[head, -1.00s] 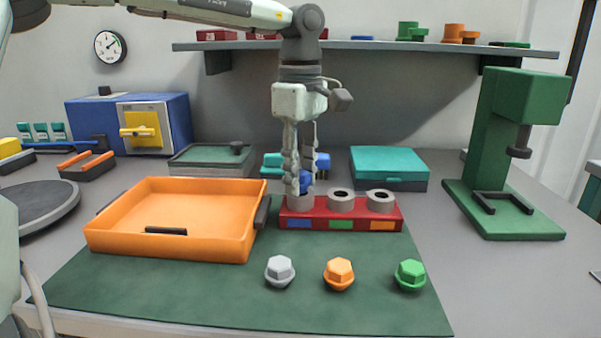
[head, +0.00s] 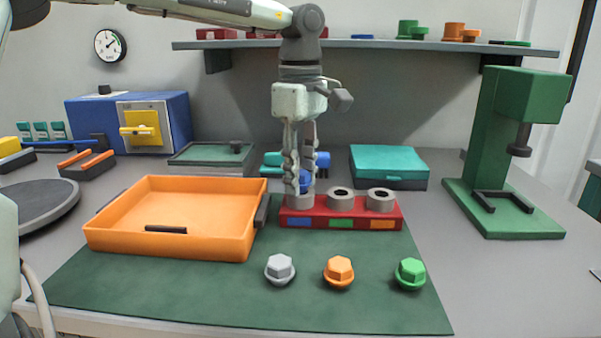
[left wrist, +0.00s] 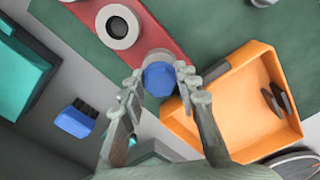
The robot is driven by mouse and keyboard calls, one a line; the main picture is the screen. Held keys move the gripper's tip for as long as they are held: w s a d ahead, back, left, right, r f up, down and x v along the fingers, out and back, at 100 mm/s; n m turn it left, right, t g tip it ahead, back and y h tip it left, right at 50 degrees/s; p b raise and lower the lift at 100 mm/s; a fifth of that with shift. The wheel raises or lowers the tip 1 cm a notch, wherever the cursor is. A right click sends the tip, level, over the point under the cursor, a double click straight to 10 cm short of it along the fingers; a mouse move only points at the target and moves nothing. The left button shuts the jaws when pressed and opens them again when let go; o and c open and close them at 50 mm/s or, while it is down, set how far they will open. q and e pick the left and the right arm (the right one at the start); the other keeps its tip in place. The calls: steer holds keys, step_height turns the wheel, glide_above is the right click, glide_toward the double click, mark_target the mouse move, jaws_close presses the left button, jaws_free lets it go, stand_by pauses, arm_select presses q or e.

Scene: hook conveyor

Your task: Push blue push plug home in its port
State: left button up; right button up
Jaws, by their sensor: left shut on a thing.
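The blue push plug (head: 305,181) sits upright at the left port of the red block (head: 345,216), above the blue label. In the left wrist view the blue plug (left wrist: 159,78) covers the grey port ring (left wrist: 157,55). How deep it sits cannot be told. My left gripper (head: 299,188) points down over that port, with its fingers shut on the plug; it also shows in the left wrist view (left wrist: 158,80). The block's middle port (head: 340,198) and right port (head: 380,199) are empty. My right gripper is not in view.
Grey (head: 280,270), orange (head: 339,272) and green (head: 410,273) plugs lie on the green mat (head: 230,298) in front. An orange tray (head: 175,245) stands close left of the block. A green press (head: 500,180) stands at right.

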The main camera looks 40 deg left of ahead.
arm_select(q)
steer(key=shift+f, duration=0.25)
steer(key=o, duration=1)
steer(key=shift+r, duration=0.1)
step_height(320, 180, up, 12)
steer(key=shift+f, duration=0.1)
